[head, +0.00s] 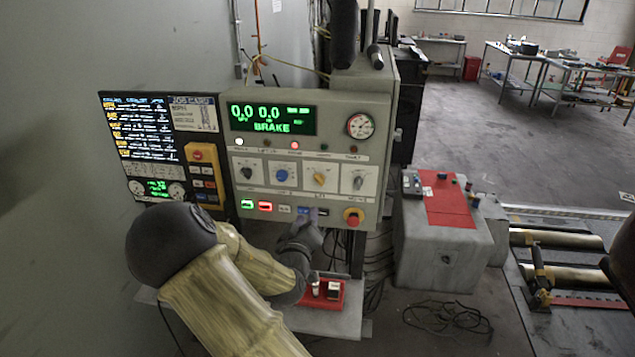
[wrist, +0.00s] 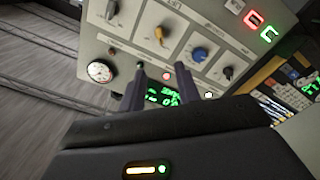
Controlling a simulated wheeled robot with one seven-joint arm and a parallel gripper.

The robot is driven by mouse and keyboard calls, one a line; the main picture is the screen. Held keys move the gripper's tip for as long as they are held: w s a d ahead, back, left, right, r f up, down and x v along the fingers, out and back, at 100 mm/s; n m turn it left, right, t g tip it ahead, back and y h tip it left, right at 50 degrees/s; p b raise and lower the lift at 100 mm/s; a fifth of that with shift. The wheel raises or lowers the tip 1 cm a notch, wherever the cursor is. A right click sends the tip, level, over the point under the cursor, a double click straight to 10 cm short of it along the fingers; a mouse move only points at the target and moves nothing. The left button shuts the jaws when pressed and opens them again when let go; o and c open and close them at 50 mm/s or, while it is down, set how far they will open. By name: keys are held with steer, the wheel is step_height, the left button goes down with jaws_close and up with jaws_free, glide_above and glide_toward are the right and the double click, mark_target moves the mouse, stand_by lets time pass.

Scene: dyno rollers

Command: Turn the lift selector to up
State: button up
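A grey control panel (head: 240,190) carries a row of selector knobs: black (head: 247,173), blue (head: 282,175), yellow (head: 319,178) and grey (head: 358,181). Their labels are too small to read surely, so I cannot tell which is the lift selector. The yellow knob sits tilted on its plate. In the wrist view the panel is upside down, with the yellow knob (wrist: 160,34) above the fingers. My gripper (head: 312,214) is in front of the panel's lower button row, below the yellow knob.
A red emergency button (head: 353,216) is right of my gripper. A black screen panel (head: 150,125) adjoins on the left. A red tray (head: 322,296) lies on the shelf below. A grey cabinet (head: 440,250) stands right; open floor lies beyond.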

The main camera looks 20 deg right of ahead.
mark_target(318, 182)
steer(key=p+x, duration=0.6)
steer(key=x, duration=1)
steer(key=shift+w+d, duration=0.2)
steer(key=shift+w, duration=0.05)
steer(key=shift+w+d+f, duration=0.1)
steer(key=shift+w+d, duration=0.1)
steer(key=shift+w, duration=0.1)
steer(key=shift+c, duration=0.2)
steer(key=c, duration=0.6)
